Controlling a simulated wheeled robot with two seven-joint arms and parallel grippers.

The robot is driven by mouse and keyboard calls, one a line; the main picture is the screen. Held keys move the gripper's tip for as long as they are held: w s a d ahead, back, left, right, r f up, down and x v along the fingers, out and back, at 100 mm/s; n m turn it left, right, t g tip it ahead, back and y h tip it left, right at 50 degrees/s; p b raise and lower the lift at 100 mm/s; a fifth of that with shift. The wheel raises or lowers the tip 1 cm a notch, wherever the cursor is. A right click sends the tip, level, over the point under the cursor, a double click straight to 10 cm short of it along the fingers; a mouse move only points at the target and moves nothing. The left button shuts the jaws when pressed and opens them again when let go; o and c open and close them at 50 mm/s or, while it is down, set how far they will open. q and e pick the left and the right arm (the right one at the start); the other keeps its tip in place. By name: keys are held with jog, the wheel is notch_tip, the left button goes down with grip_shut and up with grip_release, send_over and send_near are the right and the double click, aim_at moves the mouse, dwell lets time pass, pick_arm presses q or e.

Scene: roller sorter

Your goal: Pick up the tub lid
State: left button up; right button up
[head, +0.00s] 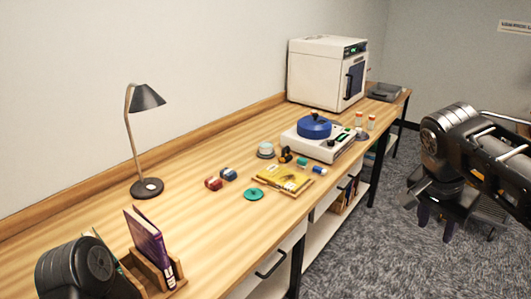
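A small round green lid (253,194) with a raised middle lies flat on the wooden table near its front edge; I take it to be the tub lid. A small pale round tub (265,148) stands farther back, by the white device. My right gripper (436,222) hangs over the floor at the right, well away from the lid. Its two dark fingers point down, apart, with nothing seen between them. My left arm shows only as a dark joint at the lower left; its gripper is out of view.
A yellow book (282,180), red and blue blocks (213,183) and small bottles lie around the lid. A white device with a blue top (314,127) stands behind. A lamp (147,187) and a book holder (150,268) stand left.

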jog(key=w+a+f+n+y, duration=0.15)
jog(key=a+f, duration=0.35)
jog(key=f, duration=0.5)
jog(key=a+f+n+g+y, duration=0.1)
jog(key=a+f+n+y, duration=0.15)
jog(key=a+f, duration=0.55)
jog(key=a+f+n+y, duration=0.1)
jog(key=a+f+n, duration=0.2)
jog(key=f, duration=0.9)
jog(key=s+a+f+y, duration=0.1)
jog(key=s+a+f, duration=0.2)
jog(key=s+f, duration=0.3)
jog(key=s+a+f+n+y, duration=0.1)
jog(key=s+a+f, duration=0.2)
jog(key=s+f, duration=0.4)
jog(key=s+a+f+n+g, duration=0.1)
jog(key=s+a+f, duration=0.3)
jog(key=s+f, duration=0.3)
jog(key=shift+f+y, duration=0.25)
jog(key=shift+y, duration=0.15)
jog(key=shift+w, duration=0.1)
